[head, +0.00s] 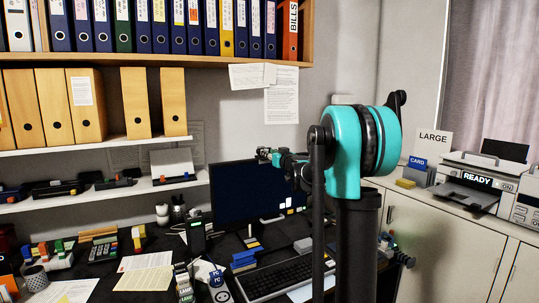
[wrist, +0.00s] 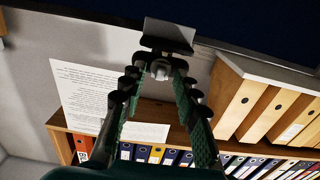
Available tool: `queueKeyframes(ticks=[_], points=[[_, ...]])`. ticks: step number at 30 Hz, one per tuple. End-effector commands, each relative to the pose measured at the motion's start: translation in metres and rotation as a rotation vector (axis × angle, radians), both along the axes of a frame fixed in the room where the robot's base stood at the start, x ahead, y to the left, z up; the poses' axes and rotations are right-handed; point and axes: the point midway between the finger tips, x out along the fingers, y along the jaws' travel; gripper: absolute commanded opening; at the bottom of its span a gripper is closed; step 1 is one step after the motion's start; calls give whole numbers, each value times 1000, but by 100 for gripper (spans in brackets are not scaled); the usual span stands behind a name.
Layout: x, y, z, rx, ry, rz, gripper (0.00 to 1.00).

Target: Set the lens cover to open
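The lens cover seems to belong to a small device on the monitor's edge. In the wrist view this device shows as a grey plate (wrist: 168,36) with a dark bar below it and a small pale round part (wrist: 161,70). I cannot tell the cover's position. My gripper (wrist: 160,76) is open, its two green-padded fingers on either side of the pale part; contact cannot be told. In the head view my gripper (head: 272,157) is small, at the top of the dark monitor (head: 235,190), and my arm partly hides the area.
A shelf of binders (head: 170,28) hangs above, with tan file boxes (head: 85,105) on the left. Papers (head: 281,95) hang on the wall behind the monitor. A keyboard (head: 275,278) and clutter cover the desk. A printer (head: 470,185) stands on the right cabinet.

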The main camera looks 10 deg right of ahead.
Motion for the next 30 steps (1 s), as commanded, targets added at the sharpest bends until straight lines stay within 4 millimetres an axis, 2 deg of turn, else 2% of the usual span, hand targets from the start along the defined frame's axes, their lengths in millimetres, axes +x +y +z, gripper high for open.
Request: queueKeyframes(ticks=[6,14,26,30], points=[[0,0,0,0,0,0,31],[0,0,0,0,0,0,0],[0,-1,0,0,0,0,0],[5,-14,0,0,0,-2,0]])
